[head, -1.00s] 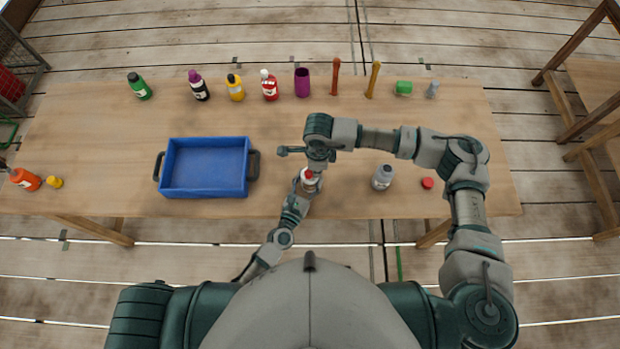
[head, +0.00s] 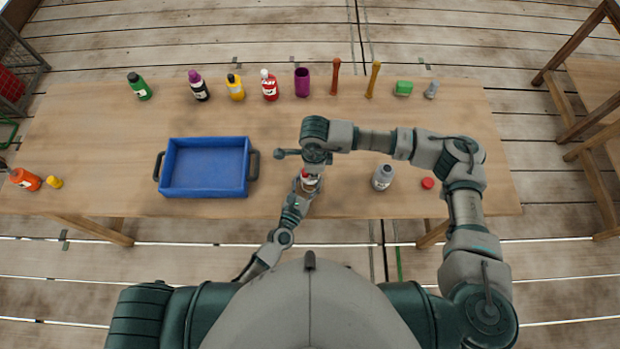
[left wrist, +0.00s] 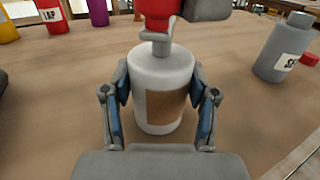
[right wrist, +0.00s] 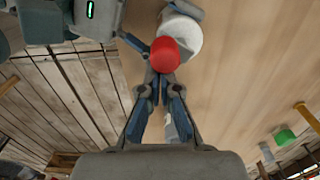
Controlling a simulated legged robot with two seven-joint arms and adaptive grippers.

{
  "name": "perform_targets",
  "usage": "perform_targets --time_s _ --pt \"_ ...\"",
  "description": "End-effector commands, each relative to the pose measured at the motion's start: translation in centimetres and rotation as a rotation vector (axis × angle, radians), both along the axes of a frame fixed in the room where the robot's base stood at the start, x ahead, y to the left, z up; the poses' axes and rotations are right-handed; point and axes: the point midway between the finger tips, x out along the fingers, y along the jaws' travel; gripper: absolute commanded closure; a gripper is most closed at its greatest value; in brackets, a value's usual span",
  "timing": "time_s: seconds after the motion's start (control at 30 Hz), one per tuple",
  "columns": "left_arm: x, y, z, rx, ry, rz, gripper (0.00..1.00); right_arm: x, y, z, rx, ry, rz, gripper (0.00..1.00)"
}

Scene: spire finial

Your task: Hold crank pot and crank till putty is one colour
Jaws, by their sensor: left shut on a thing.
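The crank pot (left wrist: 163,90) is a white jar with a brown label and a metal crank (left wrist: 157,40) on top. It stands upright on the table, and the inside is hidden. My left gripper (left wrist: 160,112) is shut around the pot's body, one finger on each side. The crank's red knob (right wrist: 165,54) also shows in the head view (head: 309,177). My right gripper (right wrist: 160,78) is over the pot, fingers drawn together right against the knob. The left wrist view shows a grey part of it beside the knob. I see no knob between its fingertips. The putty is out of sight.
A blue tray (head: 205,192) stands left of the pot. A grey bottle (head: 382,177) and a red cap (head: 427,183) are to the right. Several bottles, a purple cup (head: 302,83) and two upright sticks line the back edge. The table's middle is clear.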

Motion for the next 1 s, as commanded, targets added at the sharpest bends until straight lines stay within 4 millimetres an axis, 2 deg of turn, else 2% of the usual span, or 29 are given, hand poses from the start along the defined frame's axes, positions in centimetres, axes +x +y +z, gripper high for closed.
perform_targets --time_s 0.47,1.0 --pt "0.0 0.0 0.0 0.0 0.001 -0.001 0.82 0.1 -0.7 0.3 0.001 -0.001 0.0 1.0" --pt "0.0 0.0 0.0 0.0 0.001 0.0 0.82 0.1 -0.7 5.1 0.001 -0.002 0.0 1.0"
